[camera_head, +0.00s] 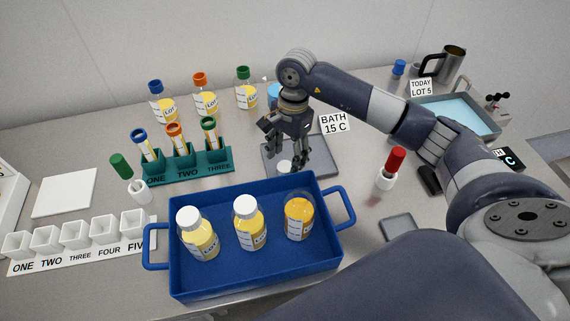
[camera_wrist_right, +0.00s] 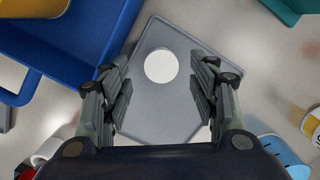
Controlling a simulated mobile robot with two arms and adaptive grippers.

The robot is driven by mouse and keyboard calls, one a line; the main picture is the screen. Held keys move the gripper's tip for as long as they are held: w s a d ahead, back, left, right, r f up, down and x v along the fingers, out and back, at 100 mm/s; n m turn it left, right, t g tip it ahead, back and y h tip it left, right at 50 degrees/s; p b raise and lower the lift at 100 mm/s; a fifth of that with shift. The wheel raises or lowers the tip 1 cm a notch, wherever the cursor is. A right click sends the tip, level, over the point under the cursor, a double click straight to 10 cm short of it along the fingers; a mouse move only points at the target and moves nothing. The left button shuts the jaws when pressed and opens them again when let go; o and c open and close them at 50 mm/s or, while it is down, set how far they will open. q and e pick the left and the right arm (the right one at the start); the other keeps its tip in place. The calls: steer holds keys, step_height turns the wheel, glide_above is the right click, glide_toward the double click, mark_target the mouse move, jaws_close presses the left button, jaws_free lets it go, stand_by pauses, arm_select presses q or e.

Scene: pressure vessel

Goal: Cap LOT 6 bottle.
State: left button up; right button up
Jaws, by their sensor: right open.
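A white cap (camera_head: 285,166) lies on a grey pad (camera_head: 318,165) behind the blue tray. My right gripper (camera_head: 288,150) is above it, pointing down. In the right wrist view the gripper (camera_wrist_right: 163,85) is open, and the round white cap (camera_wrist_right: 160,66) shows between and just beyond the fingers, untouched. In the blue tray (camera_head: 258,283) stand three bottles with LOT labels whose numbers I cannot read. The left bottle (camera_head: 200,240) and middle bottle (camera_head: 250,228) have white caps. The right bottle (camera_head: 299,217), with orange-yellow contents, has no cap. My left gripper is not in view.
A teal tube rack (camera_head: 188,171) and several taller bottles stand behind the tray. A red-topped marker (camera_head: 391,168) stands right of the pad. The BATH 15 C sign (camera_head: 334,123) is close behind the gripper. A water bath (camera_head: 455,115) is at far right.

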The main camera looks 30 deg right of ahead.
mark_target(285, 166)
steer(key=shift+a+f+p, duration=0.1)
steer(key=shift+f+p, duration=0.3)
steer(key=shift+f, duration=1.15)
steer(key=c, duration=0.8)
